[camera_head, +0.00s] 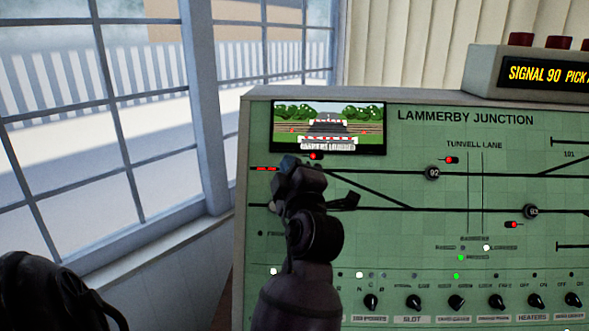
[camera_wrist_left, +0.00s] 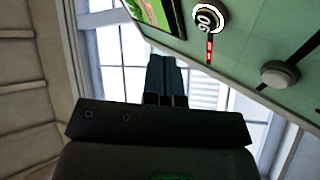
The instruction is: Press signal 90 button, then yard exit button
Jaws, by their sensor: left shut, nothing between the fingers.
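The round black button marked 90 (camera_wrist_left: 207,18) shows in the left wrist view on the green panel, with a bright white ring around it. A small red and white strip lies just below it. In the head view my left gripper and arm hide this button. A plain grey round button (camera_wrist_left: 280,75) sits further right in the wrist view; no label is readable on it, so I cannot tell if it is the yard exit button. My left gripper (camera_head: 298,168) is shut and empty in front of the panel's left part; its fingers (camera_wrist_left: 162,78) appear left of and below the 90 button. My right gripper is not in view.
The green Lammerby Junction panel (camera_head: 440,135) carries buttons 92 (camera_head: 432,173) and 93 (camera_head: 532,212), a screen (camera_head: 328,127) and a row of knobs (camera_head: 414,302). A box with a yellow "SIGNAL 90" display (camera_head: 545,74) stands at upper right. Windows (camera_head: 110,110) are left.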

